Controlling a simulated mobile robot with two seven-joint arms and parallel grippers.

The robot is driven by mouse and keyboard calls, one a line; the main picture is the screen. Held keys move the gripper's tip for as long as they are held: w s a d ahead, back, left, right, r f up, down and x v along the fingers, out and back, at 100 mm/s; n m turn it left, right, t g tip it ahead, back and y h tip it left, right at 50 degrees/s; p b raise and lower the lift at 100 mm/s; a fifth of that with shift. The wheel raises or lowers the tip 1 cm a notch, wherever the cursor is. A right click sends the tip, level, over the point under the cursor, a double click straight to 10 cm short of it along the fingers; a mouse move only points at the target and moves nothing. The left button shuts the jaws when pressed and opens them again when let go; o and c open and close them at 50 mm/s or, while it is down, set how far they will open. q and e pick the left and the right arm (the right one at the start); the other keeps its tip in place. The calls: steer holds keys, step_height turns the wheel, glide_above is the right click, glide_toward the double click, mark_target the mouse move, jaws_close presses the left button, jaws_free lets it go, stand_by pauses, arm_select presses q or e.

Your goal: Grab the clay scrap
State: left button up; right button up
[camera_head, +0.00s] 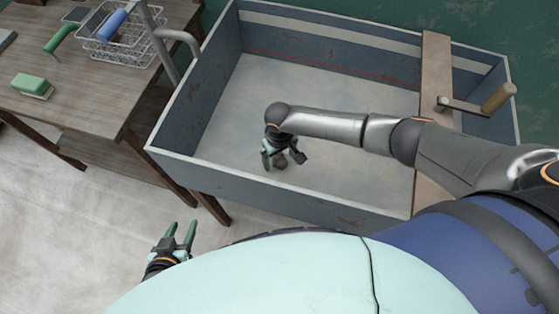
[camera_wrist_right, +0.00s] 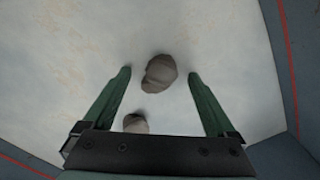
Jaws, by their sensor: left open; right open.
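Two grey-brown clay lumps show in the right wrist view. The larger clay scrap (camera_wrist_right: 159,73) lies on the pale floor of the bin, between the fingertips of my right gripper (camera_wrist_right: 159,76) with a gap on each side. The smaller lump (camera_wrist_right: 135,123) is partly hidden by the gripper's body. In the head view my right gripper (camera_head: 284,160) points down inside the bin, open, with a clay lump (camera_head: 279,162) partly visible between its fingers. My left gripper (camera_head: 181,230) is open and empty, outside the bin at the lower left.
The blue-grey bin (camera_head: 190,112) has high walls around the right gripper. A wooden board (camera_head: 434,75) spans its right side, with a wooden-handled tool (camera_head: 497,98) on it.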

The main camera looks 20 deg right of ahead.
steer(key=shift+f, duration=0.2)
jaws_close()
stand_by(0.6)
